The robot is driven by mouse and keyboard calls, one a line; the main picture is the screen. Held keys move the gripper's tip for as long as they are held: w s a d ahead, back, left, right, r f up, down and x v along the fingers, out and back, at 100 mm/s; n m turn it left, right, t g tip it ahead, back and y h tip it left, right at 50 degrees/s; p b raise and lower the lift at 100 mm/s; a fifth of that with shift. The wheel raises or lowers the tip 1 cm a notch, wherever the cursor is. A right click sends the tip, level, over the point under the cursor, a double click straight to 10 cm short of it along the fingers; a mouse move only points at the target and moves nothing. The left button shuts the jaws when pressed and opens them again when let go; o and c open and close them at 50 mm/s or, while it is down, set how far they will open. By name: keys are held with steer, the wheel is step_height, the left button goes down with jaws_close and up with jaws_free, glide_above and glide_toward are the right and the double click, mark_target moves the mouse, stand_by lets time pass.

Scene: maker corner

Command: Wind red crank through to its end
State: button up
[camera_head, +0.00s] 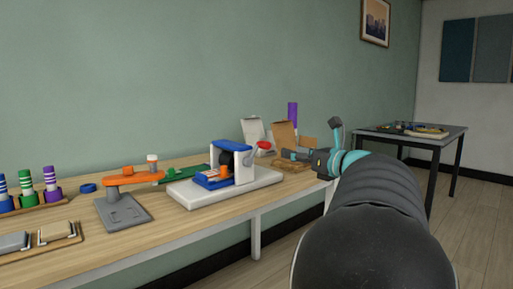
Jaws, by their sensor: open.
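The red crank (262,146) is on the right side of a small blue and white machine (243,167) on the workbench. Its red knob points up and to the right, on a short grey arm. The machine stands on a pale base plate (200,195).
An orange lever on a grey stand (123,208) is left of the machine, with a green piece (183,172) behind it. Purple, green and blue striped cylinders (50,180) stand far left. Open cardboard boxes (284,136) are behind my gripper. A dark table (440,138) stands at right.

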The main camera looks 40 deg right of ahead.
mark_target(269, 147)
steer(key=w, duration=0.8)
steer(key=w+a, duration=0.1)
steer(key=w, duration=0.3)
steer(key=shift+w, duration=0.15)
jaws_close()
